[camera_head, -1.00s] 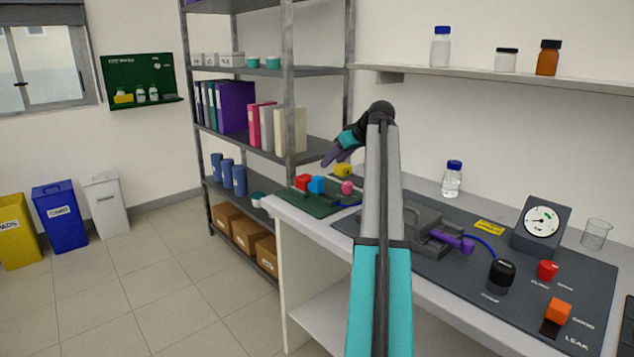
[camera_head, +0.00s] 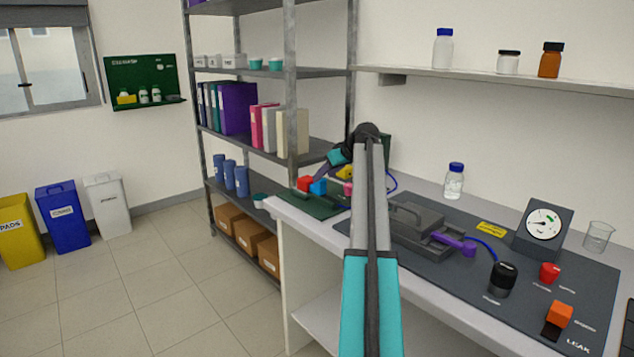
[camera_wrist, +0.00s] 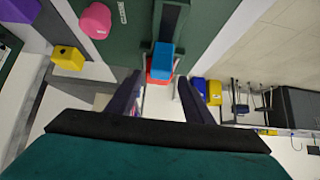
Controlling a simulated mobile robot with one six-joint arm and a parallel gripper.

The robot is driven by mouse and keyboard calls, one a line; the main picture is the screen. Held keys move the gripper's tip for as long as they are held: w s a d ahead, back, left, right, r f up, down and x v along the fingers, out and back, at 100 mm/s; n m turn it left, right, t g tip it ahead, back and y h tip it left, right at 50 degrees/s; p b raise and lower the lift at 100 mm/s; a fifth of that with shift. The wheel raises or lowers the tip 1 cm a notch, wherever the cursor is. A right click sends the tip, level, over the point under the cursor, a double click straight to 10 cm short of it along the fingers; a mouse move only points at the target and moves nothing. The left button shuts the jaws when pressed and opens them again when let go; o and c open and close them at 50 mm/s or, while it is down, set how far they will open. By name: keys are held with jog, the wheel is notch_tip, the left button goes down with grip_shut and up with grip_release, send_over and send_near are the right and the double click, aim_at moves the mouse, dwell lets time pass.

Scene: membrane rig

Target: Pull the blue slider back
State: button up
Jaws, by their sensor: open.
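The blue slider (camera_head: 318,187) is a small block on the green panel (camera_head: 314,206) at the left end of the bench, right beside a red block (camera_head: 304,183). In the wrist view the blue slider (camera_wrist: 162,60) sits at the end of a dark green track, with the red block (camera_wrist: 160,77) partly hidden at its lower edge. My gripper (camera_head: 324,170) is just above these blocks in the head view. In the wrist view my gripper (camera_wrist: 158,88) is open, its two dark fingers on either side of the slider's line. I cannot tell whether they touch it.
A pink knob (camera_wrist: 95,20) and a yellow block (camera_wrist: 67,57) stand near the slider. A grey rig (camera_head: 415,222) with a purple lever (camera_head: 455,243) lies right of my arm. A metal shelf unit (camera_head: 288,75) stands close by on the left.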

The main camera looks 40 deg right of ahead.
aim_at(318, 185)
jog(key=shift+x, duration=2.4)
